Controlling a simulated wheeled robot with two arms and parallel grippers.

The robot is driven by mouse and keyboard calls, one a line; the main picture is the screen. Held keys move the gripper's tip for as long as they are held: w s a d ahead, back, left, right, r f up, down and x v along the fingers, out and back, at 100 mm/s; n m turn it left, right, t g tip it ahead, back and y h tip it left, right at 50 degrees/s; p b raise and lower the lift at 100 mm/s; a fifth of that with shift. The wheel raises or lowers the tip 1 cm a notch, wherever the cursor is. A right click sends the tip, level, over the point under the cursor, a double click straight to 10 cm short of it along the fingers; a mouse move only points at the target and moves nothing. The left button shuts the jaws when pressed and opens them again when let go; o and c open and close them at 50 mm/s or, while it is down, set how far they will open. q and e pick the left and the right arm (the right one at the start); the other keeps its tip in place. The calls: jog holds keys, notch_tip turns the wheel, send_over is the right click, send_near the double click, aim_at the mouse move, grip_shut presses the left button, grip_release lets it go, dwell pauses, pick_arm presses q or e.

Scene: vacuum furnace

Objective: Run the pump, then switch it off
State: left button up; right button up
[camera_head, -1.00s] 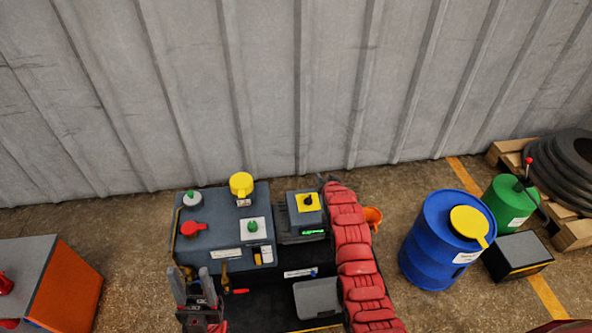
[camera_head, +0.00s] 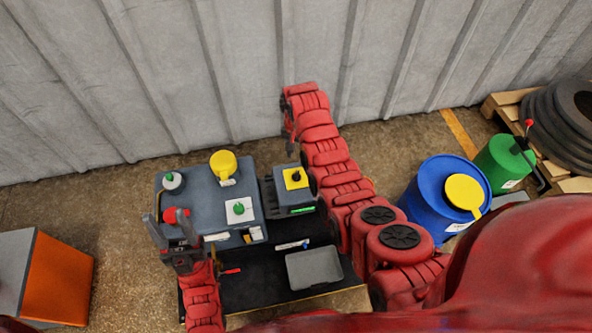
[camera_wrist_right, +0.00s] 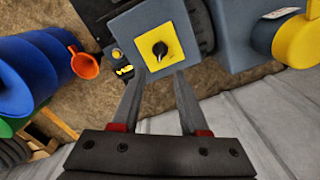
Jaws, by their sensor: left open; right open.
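The pump unit (camera_head: 203,195) is a grey-blue box on a dark base. It carries a red knob (camera_head: 172,214), a green button (camera_head: 238,209) on a white plate, and a yellow-capped part (camera_head: 224,164). Beside it a smaller box bears a yellow plate (camera_head: 304,184) with a black rotary switch (camera_head: 296,175), also seen in the right wrist view (camera_wrist_right: 160,50). My left gripper (camera_head: 166,218) is open at the unit's left front, by the red knob; contact is unclear. My right gripper (camera_wrist_right: 160,76) is open and empty, its fingertips pointing toward the black switch, apparently apart from it.
An orange-sided cabinet (camera_head: 60,280) stands at left. A corrugated wall (camera_head: 230,80) closes the back. A grey box (camera_head: 313,267) sits on the base.

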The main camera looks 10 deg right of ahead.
aim_at(297, 174)
notch_tip(297, 174, down, 9)
jog(key=shift+r+b, duration=0.1)
jog(key=shift+b, duration=0.5)
jog(key=shift+f+b, duration=1)
jog(key=shift+f, duration=0.25)
grip_shut()
